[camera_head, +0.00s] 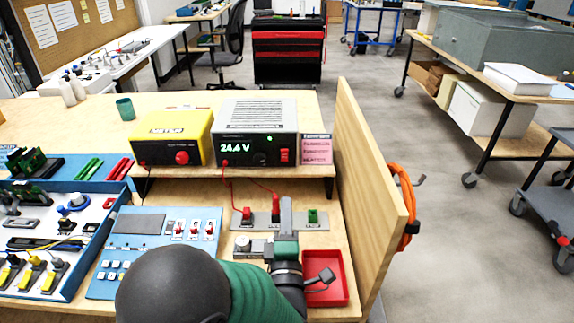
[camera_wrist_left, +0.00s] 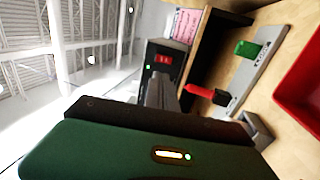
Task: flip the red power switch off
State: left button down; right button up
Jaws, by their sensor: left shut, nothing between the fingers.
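The red power switch (camera_head: 284,155) is on the front right of the grey power supply (camera_head: 257,110), whose display reads 24.4 V. The switch also shows in the left wrist view (camera_wrist_left: 163,59), just beyond my fingertips, beside a lit green lamp. My left gripper (camera_head: 286,203) is shut and empty, pointing toward the supply from in front of and below the switch. It looks apart from the switch. In the left wrist view its fingers (camera_wrist_left: 160,92) hide the supply's lower front. My right gripper is not in view.
A yellow meter (camera_head: 172,136) stands left of the supply. Below the shelf are a grey terminal strip (camera_head: 292,224) with red and green connectors, red leads, and a red tray (camera_head: 336,291). A wooden side panel (camera_head: 372,190) bounds the right. A blue switch panel (camera_head: 140,225) lies left.

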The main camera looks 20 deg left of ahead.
aim_at(286, 151)
pick_arm(q)
jog(key=b+x, duration=0.1)
jog(key=x, duration=1.3)
jog(key=r+g+p, duration=0.1)
jog(key=p, duration=0.1)
jog(key=r+p, duration=0.1)
jog(key=p, duration=0.2)
jog(key=shift+w+a+r+g, duration=0.1)
jog(key=shift+w+g, duration=0.15)
jog(key=shift+g, duration=0.15)
jog(key=shift+f+b, duration=0.45)
jog(key=shift+b, duration=0.2)
